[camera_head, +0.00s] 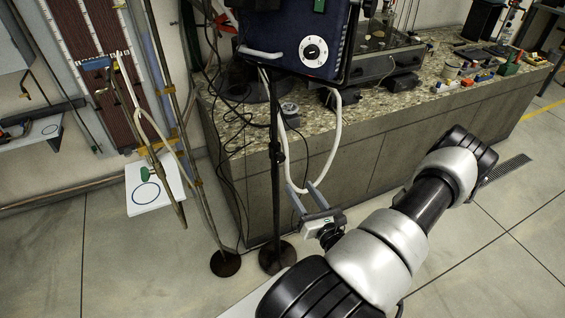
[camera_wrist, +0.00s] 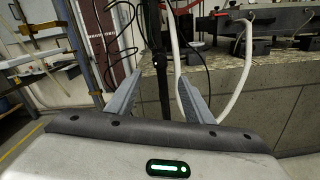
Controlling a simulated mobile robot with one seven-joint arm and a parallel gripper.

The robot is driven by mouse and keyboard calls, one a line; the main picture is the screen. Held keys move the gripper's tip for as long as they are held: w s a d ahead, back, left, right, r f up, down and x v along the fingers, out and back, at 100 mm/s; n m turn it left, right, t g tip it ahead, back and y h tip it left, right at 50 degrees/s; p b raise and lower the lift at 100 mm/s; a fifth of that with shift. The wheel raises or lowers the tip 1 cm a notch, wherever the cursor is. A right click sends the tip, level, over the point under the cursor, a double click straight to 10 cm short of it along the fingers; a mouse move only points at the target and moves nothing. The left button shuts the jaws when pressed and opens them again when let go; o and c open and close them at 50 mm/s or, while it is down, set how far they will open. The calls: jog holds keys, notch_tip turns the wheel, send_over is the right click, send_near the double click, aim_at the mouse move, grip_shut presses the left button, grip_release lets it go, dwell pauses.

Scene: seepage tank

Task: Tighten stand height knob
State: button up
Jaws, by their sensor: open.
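A thin black stand pole (camera_head: 276,200) rises from a round dark base (camera_head: 277,258) in front of the stone-topped counter. A small dark collar (camera_head: 279,156) sits partway up the pole and may be the height knob; its shape is too small to tell. My gripper (camera_head: 302,186) is open and empty, just right of the pole and a little below the collar. In the wrist view, the pole (camera_wrist: 160,60) runs upright between the two grey fingers of my gripper (camera_wrist: 160,77). I cannot tell whether the pole is between the fingers or beyond them. No contact shows.
A dark blue box with a white dial (camera_head: 313,50) is above the collar. A white hose (camera_head: 335,135) loops down close to my gripper. A second round base (camera_head: 225,263) stands left of the pole. The counter (camera_head: 350,160) is behind. Floor at the front left is clear.

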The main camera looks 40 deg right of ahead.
aim_at(281, 159)
jog(key=x, duration=1.3)
jog(key=shift+w+b, duration=0.35)
jog(key=shift+w, duration=0.05)
jog(key=c, duration=1)
